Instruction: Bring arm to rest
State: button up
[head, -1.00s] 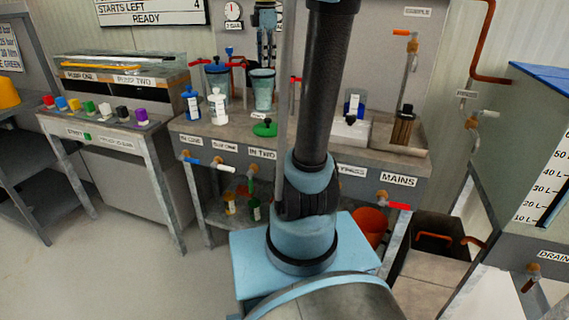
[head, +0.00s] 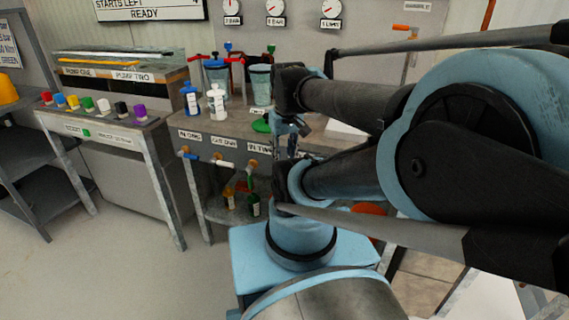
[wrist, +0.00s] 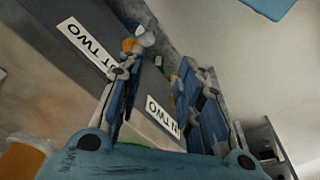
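My arm is folded, with its large elbow joint filling the right of the head view and its far end reaching back to the middle, in front of the workbench (head: 232,122). My gripper (wrist: 166,78) points down beside the bench front in the wrist view. Its two blue fingers stand apart with nothing held between them. It is small and partly merged with the arm in the head view (head: 290,146). The arm hides most of the bench's right side.
Blue (head: 191,99) and white (head: 217,102) bottles, cups and a green lid (head: 262,126) stand on the bench near my gripper. Valve handles (head: 222,163) stick out from its front. A button table (head: 105,130) is at left. Floor at front left is clear.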

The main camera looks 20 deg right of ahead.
jog(key=s+f, duration=0.1)
jog(key=f+m, duration=0.1)
jog(key=f, duration=0.1)
jog(key=shift+s+m, duration=0.3)
jog(key=shift+s, duration=0.1)
jog(key=shift+w+f, duration=0.15)
jog(key=shift+w, duration=0.25)
